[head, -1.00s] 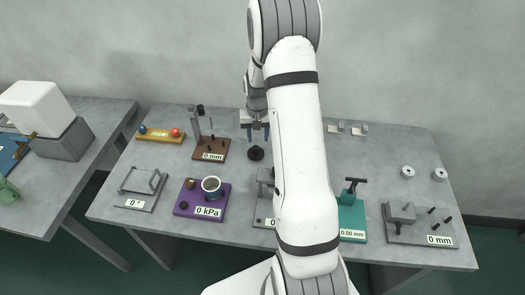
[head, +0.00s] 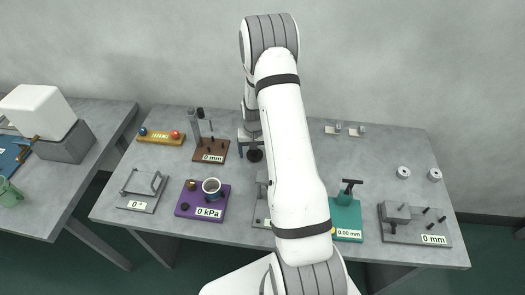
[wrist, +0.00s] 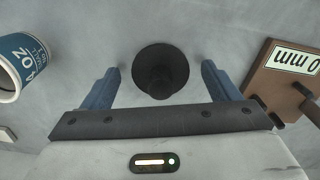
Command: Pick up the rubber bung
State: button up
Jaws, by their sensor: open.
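The rubber bung (head: 255,156) is a small black piece with a wide round base, on the bare grey table behind the purple base. In the wrist view the bung (wrist: 160,78) lies between the two blue fingers, with a visible gap on each side. My gripper (wrist: 160,70) is open and empty, its fingers straddling the bung without touching it. In the head view my gripper (head: 250,141) is just above and behind the bung, partly covering it. The exact height over the table is hard to tell.
A brown block marked 0 mm (wrist: 288,68) is close to the right finger in the wrist view. A teal device (head: 347,217) stands further right.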

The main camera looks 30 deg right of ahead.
jog(key=shift+c, duration=0.2)
jog(key=c, duration=1)
jog(key=shift+c, duration=0.2)
jog(key=shift+r, duration=0.15)
